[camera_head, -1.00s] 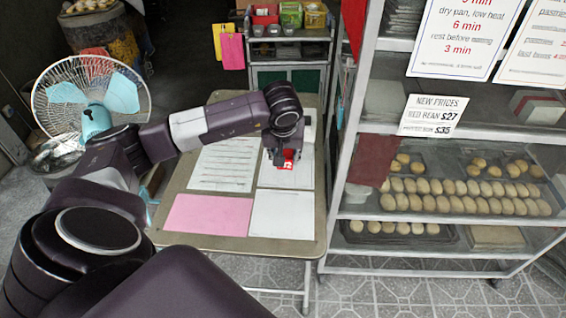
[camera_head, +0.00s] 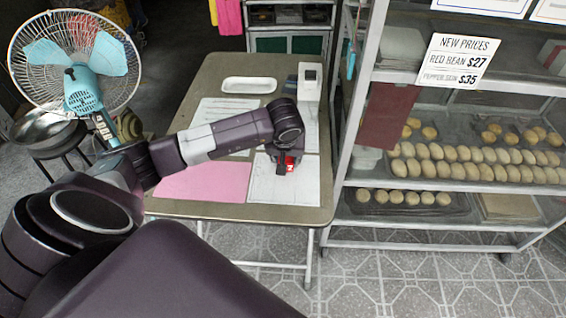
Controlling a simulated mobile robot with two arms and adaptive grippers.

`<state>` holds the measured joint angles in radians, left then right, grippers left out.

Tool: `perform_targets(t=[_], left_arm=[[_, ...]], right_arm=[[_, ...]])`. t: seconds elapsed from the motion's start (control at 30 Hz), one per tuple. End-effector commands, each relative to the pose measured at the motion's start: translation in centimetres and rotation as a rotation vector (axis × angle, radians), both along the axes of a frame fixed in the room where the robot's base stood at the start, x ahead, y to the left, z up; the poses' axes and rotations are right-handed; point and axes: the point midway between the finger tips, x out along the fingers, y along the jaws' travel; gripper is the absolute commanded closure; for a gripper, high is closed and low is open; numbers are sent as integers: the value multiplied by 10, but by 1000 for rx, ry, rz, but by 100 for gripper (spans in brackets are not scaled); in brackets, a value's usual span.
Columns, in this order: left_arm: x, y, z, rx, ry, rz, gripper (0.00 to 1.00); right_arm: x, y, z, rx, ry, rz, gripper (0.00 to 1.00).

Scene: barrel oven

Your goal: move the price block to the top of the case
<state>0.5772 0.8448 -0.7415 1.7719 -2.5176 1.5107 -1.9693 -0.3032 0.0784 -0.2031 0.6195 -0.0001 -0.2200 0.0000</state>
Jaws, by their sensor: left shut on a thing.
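The price block (camera_head: 290,166) is a small red block with white marking. My left gripper (camera_head: 286,164) is shut on it, over the white sheet at the table's front right. The fingers and wrist hide much of the block, and I cannot tell its exact height above the sheet. The case (camera_head: 352,150) is the metal-framed glass case on the right, with trays of buns inside. Its top is out of view. My right gripper is not in view.
The folding table (camera_head: 200,85) holds paper sheets, a pink sheet (camera_head: 207,181), a white dish (camera_head: 249,85) and a white box-like device (camera_head: 309,82). A price sign (camera_head: 457,62) hangs on the case. A fan (camera_head: 82,75) stands at the left.

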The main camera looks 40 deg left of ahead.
Motion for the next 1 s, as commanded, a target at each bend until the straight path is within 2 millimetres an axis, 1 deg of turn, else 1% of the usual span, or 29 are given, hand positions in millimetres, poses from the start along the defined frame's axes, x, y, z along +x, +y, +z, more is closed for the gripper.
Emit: perform_targets(t=[0.03, 0.07, 0.3, 0.43, 0.47, 0.6, 0.87, 1.0], left_arm=[[0, -3, -12, -3, 0, -2, 92], [0, -4, -13, -2, 0, -3, 92], [0, -4, -11, 0, -1, -4, 92], [0, -4, -16, 0, -1, -4, 92], [0, -4, -15, 0, -1, -4, 66], [0, -4, -14, -1, 0, -4, 51], [0, -4, -14, 0, -1, -4, 50], [0, -4, -8, 0, -1, -4, 50]], right_arm=[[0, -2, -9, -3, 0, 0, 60], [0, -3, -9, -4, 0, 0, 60], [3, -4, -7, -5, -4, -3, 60], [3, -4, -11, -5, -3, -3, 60], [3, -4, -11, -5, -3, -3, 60], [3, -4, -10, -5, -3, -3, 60], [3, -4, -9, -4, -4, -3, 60], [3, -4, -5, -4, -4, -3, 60]])
